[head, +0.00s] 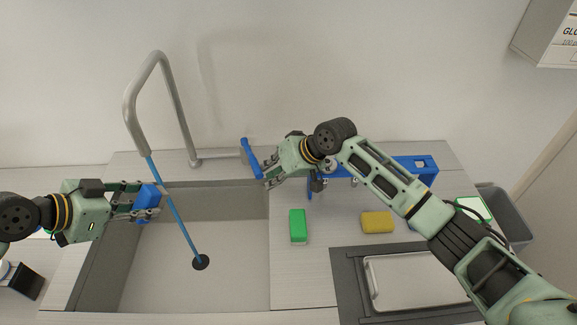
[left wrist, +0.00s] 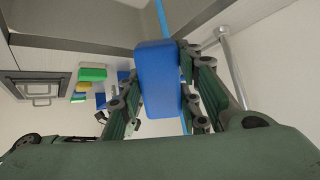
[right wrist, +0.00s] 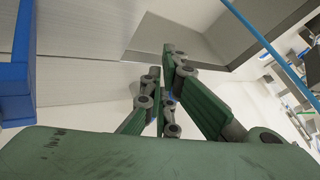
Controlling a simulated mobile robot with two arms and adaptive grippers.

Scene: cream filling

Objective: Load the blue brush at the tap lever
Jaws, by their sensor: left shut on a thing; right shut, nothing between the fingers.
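My left gripper (head: 148,203) is shut on the blue brush (head: 147,197) and holds it above the sink's left part. In the left wrist view the blue brush (left wrist: 157,75) is a block between the fingers. The grey tap (head: 172,85) arches over the sink, and a thin blue stream (head: 181,226) runs from its spout to the drain. The stream shows above and below the brush; whether they touch I cannot tell. The blue tap lever (head: 251,158) is tilted at the tap's base. My right gripper (head: 269,181) is shut and empty at its lower end; contact is unclear.
The sink (head: 235,255) is open below. On the counter right of it lie a green block (head: 298,226) and a yellow sponge (head: 377,222). A blue rack (head: 425,167) stands behind my right arm. A metal lid (head: 415,278) and a grey bin (head: 510,217) are further right.

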